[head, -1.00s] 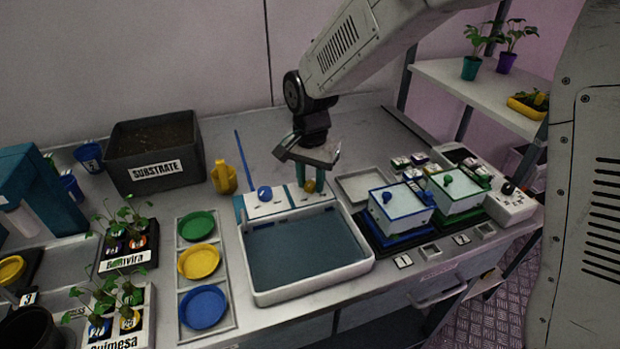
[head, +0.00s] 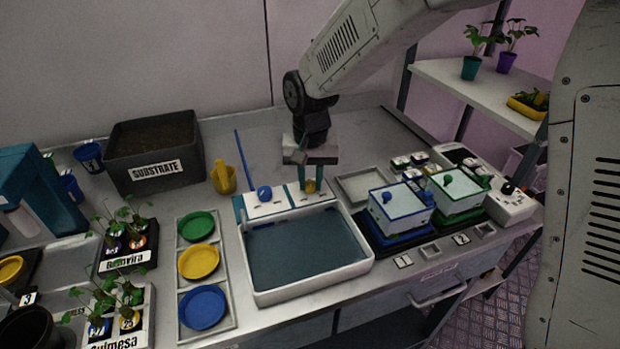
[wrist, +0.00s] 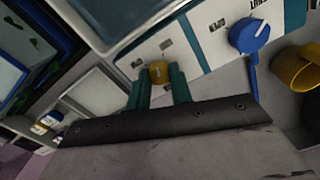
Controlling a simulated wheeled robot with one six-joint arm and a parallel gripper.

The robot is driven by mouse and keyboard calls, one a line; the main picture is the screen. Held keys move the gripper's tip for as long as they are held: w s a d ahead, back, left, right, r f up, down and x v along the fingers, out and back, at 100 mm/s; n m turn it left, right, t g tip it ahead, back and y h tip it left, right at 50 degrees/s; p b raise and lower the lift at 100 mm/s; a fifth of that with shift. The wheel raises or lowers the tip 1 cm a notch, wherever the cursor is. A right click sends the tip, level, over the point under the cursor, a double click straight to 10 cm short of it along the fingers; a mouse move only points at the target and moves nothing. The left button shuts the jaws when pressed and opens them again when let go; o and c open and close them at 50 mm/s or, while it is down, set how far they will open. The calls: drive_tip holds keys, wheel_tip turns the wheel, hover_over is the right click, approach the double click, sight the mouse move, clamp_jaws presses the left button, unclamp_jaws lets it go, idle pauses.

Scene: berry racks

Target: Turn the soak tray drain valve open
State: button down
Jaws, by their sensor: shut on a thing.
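The white soak tray (head: 262,297) holds dark bluish liquid and stands near the bench's front edge. Behind its rear rim are two white valve plates. The left one has a blue knob (head: 264,193), also in the wrist view (wrist: 249,36) beside OPEN lettering. The right one has a small yellow knob (head: 310,186), also in the wrist view (wrist: 159,73), between two small dark labels too blurred to read. My gripper (head: 311,187) points down with its teal fingers shut on the yellow knob, one on each side. The fingers partly hide the knob.
A yellow jug (head: 223,180) stands left of the valves, and a blue rod leans near the blue knob. A grey tray (head: 365,188) and the blue-trimmed white box (head: 401,208) are close on the right. The bench behind the valves is mostly clear.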

sight(310, 183)
drive_tip(key=n, duration=1.2)
drive_tip(key=shift+n, duration=0.4)
idle(0.3)
drive_tip(key=c, duration=1.3)
unclamp_jaws()
drive_tip(key=shift+o, duration=0.2)
wheel_tip(310, 183, up, 8)
drive_tip(key=shift+f, duration=0.1)
